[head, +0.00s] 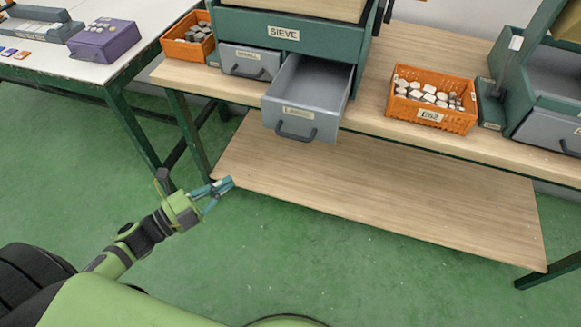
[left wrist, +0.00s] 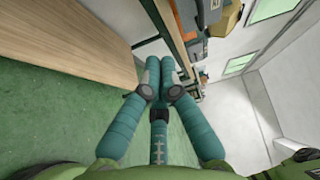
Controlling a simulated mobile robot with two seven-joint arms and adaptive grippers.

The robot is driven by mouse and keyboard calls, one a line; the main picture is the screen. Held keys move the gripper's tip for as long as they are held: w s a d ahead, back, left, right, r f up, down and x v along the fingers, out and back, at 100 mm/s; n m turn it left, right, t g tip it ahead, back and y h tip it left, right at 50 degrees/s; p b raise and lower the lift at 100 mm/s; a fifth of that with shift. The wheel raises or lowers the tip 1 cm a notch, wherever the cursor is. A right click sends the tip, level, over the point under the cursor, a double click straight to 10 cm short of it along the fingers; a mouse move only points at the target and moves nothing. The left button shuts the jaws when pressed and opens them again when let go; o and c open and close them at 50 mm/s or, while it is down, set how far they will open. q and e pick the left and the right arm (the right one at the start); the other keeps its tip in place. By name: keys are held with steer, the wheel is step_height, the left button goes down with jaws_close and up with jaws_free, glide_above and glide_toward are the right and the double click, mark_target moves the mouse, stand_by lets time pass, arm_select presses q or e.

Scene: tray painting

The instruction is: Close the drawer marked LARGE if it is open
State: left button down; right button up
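The grey drawer (head: 310,90) under the green sieve box is pulled well out, and its inside looks empty. Its front has a dark handle and a small label (head: 298,113) that is blurred but seems to read LARGE. Beside it on the left, a second grey drawer (head: 249,62), its label also hard to read, is shut. My left gripper (head: 219,193) is low and to the left of the open drawer, apart from it and near the lower shelf's left end. Its teal fingers (left wrist: 158,68) look empty; their opening is unclear. My right gripper is out of view.
The sieve box (head: 330,37) stands on a wooden table (head: 385,122) with a lower shelf (head: 370,185). Orange crates stand left (head: 188,38) and right (head: 433,98) of it. Another green unit (head: 493,100) is at far right. Green floor (head: 290,270) lies clear in front.

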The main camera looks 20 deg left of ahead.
arm_select(q)
steer(key=s+d+r+m+g+h, duration=0.2)
steer(key=s+d+r+m+h, duration=0.1)
steer(key=d+r+m+h, duration=0.15)
steer(key=shift+y, duration=0.35)
steer(key=shift+w+d+r+p, duration=0.35)
steer(key=shift+w+d, duration=0.85)
steer(key=shift+w, duration=0.7)
steer(key=shift+w+d+r+p, duration=0.25)
steer(key=shift+w+d+r, duration=0.25)
steer(key=shift+w+d, duration=1)
steer(key=shift+w+d+r+p, duration=0.35)
steer(key=shift+w+d, duration=0.5)
steer(key=shift+w, duration=1.4)
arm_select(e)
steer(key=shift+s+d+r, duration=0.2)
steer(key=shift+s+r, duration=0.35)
arm_select(q)
steer(key=shift+w, duration=0.1)
